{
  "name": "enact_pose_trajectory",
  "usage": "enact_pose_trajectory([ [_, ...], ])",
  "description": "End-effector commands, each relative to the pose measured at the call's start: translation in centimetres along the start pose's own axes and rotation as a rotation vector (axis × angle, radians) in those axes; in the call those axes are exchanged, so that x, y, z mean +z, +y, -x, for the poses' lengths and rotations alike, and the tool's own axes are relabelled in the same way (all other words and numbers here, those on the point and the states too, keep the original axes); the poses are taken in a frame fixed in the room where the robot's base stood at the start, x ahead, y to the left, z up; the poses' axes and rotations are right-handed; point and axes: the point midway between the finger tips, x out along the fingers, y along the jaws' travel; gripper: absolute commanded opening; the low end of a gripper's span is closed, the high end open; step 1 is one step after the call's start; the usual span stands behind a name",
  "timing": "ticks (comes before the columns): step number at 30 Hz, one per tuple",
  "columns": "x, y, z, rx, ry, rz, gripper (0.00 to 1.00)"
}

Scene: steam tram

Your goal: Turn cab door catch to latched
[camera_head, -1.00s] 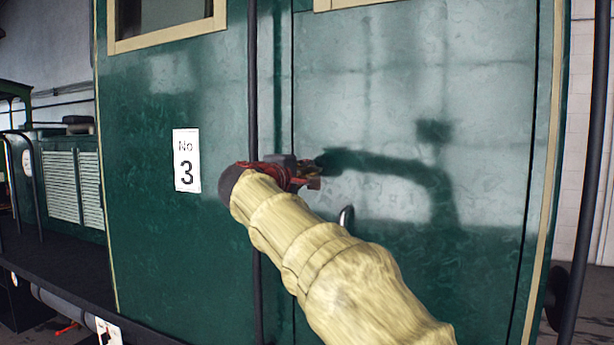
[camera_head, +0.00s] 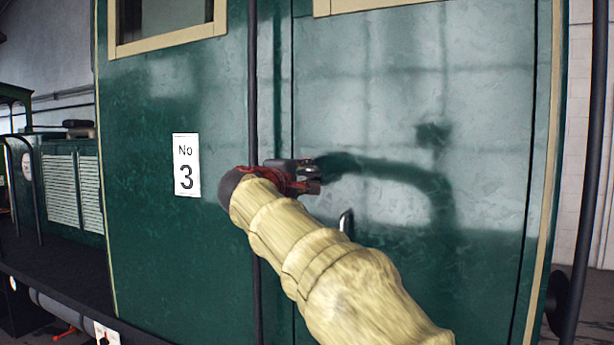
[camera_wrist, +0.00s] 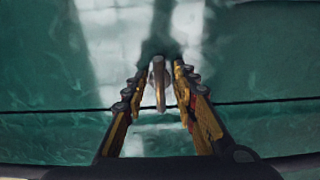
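The cab door catch (camera_wrist: 158,84) is a small grey metal piece standing out from the green door. In the wrist view it lies between the two fingers of my gripper (camera_wrist: 160,75), near the door seam. Narrow gaps show between the catch and the fingers, so the gripper looks open around it, not clamped. In the head view my gripper (camera_head: 312,178) is close to the door (camera_head: 420,130), just right of the seam. There the gripper and wrist largely hide the catch, and its exact angle is hard to tell.
A curved metal handle (camera_head: 346,222) sticks out of the door lower right, partly behind my arm. A dark vertical rail (camera_head: 253,90) runs just left of the gripper. A white "No 3" plate (camera_head: 187,165) is on the green side panel.

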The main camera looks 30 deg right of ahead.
Motion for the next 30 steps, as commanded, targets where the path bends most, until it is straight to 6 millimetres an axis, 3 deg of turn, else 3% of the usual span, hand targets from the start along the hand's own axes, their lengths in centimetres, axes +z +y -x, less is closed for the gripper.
enact_pose_trajectory([
  [5,0.0,0.1,1.1,0.0,0.001,-0.001,0.28],
  [21,-0.1,0.0,10.7,0.0,0.003,0.0,0.28],
  [30,0.0,-0.1,12.0,0.0,0.0,0.0,0.28],
])
